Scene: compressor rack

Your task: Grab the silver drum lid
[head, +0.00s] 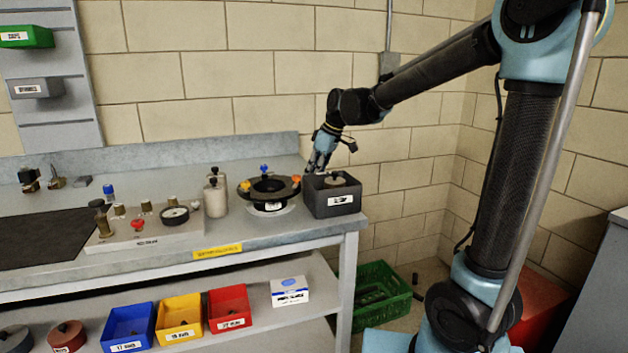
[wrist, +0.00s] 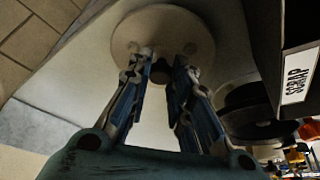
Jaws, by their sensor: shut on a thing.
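The silver drum lid (wrist: 190,28) shows in the wrist view as a pale round disc with a small dark knob at its middle. My gripper (wrist: 161,66) is shut on this knob, one fingertip on each side. In the head view my gripper (head: 313,168) points down just behind the left edge of the dark grey scrap bin. The lid cannot be made out there, and the bin and the black bowl may hide it. I cannot tell whether the lid touches the bench.
The scrap bin (head: 333,203) stands close by at the bench's right end, with a tan disc (head: 338,182) in it. The black bowl (head: 268,187) with coloured knobs is left of my gripper. The brick wall is close behind.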

